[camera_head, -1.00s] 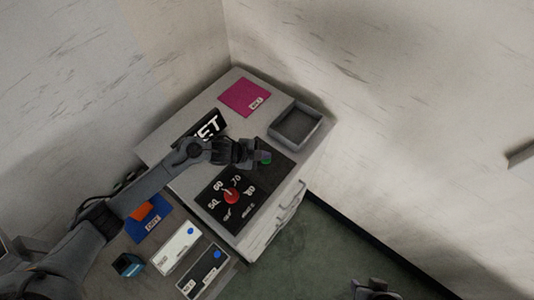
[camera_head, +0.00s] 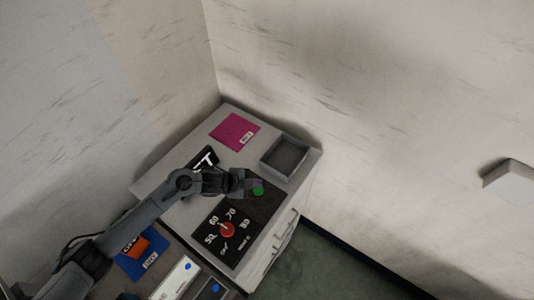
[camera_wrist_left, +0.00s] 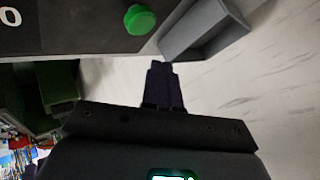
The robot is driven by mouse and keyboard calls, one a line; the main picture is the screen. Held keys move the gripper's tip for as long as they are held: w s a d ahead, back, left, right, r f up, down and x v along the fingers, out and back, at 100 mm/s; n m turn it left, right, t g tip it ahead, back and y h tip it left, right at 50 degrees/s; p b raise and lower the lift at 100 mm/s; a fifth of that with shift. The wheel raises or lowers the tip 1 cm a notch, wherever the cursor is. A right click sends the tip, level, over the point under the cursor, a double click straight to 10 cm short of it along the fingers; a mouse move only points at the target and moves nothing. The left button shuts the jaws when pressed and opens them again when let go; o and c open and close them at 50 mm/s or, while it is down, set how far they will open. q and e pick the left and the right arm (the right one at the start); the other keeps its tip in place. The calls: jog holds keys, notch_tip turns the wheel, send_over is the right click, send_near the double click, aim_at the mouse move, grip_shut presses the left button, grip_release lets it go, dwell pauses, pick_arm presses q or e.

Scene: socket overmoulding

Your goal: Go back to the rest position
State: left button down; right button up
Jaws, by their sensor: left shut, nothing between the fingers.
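My left gripper (camera_head: 250,183) is over the cabinet top, close to the green button (camera_head: 258,191) on the black panel. In the left wrist view its two dark fingers (camera_wrist_left: 160,70) are together with nothing between them. The green button (camera_wrist_left: 139,19) shows there beyond the fingertips, apart from them. The red dial (camera_head: 227,230) with numbers around it sits on the panel, nearer the front. My right gripper is not in view.
A grey open tray (camera_head: 290,142) stands to the right of the gripper and looks empty. A magenta mat (camera_head: 233,131) lies behind. A blue mat (camera_head: 136,266) with an orange piece (camera_head: 134,246) lies at lower left. Walls rise behind the cabinet.

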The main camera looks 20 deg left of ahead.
pick_arm(q)
jog(key=shift+d, duration=0.1)
jog(key=s+d+r+n+t+y+p, duration=0.1)
jog(key=s+d+r+n+y, duration=0.1)
jog(key=s+d+n, duration=0.45)
jog(key=s+a+r+n+g+y, duration=0.1)
jog(key=s+a+n, duration=0.2)
jog(key=s, duration=0.4)
jog(key=s+a+r+n+g+y+p, duration=0.1)
jog(key=s+a+r+n, duration=0.1)
jog(key=s, duration=0.6)
jog(key=s+a+r+n+g+y, duration=0.2)
jog(key=s+a+n, duration=0.2)
jog(key=s+a, duration=0.2)
jog(key=shift+s+p, duration=0.35)
jog(key=shift+s, duration=0.3)
